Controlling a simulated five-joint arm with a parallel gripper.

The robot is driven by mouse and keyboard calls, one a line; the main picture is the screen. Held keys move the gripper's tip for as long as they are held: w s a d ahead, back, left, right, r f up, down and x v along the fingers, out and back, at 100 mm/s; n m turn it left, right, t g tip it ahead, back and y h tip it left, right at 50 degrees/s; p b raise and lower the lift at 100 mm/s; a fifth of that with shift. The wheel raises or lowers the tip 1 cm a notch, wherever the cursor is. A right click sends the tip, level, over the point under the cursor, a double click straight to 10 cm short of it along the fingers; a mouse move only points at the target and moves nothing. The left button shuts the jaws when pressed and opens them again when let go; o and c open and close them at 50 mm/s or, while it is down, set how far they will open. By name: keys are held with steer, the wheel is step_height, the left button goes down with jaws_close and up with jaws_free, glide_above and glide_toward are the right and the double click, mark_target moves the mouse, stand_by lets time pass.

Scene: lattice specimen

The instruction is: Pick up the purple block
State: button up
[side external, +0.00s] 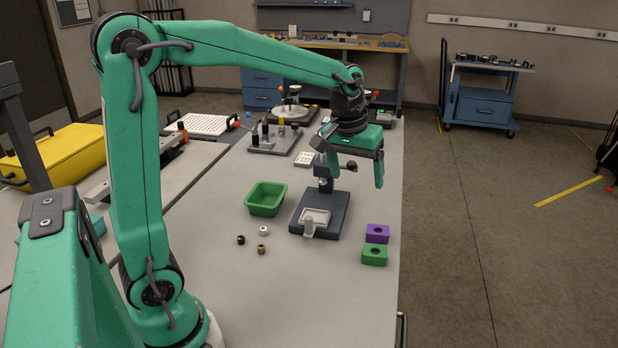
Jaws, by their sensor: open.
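The purple block (377,233) is a small box with a dark round hole in its top. It sits on the grey table near the right edge, just behind a green block of similar shape. My gripper (357,180) hangs above the table, beyond and higher than the purple block. Its two green fingers are spread wide with nothing held between them. The left finger is partly in front of the dark upright of a small bench fixture.
The green block (374,255) is very close to the purple block. A dark-blue fixture (340,206) stands to the left. A green tray (266,198) and several small cylinders (262,249) lie farther left. The table front (330,300) is clear.

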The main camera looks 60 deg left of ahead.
steer(key=w+a+f+n+g, duration=0.1)
steer(key=w+a+f+n, duration=0.1)
steer(key=w+f, duration=0.5)
steer(key=n+g, duration=0.2)
glide_toward(378, 232)
steer(key=shift+f, duration=0.1)
steer(key=shift+s+f, duration=0.1)
steer(key=shift+f, duration=1.2)
steer(key=shift+f, duration=0.1)
steer(key=shift+a+f, duration=0.2)
steer(key=shift+f, duration=2.3)
steer(key=c, duration=1.1)
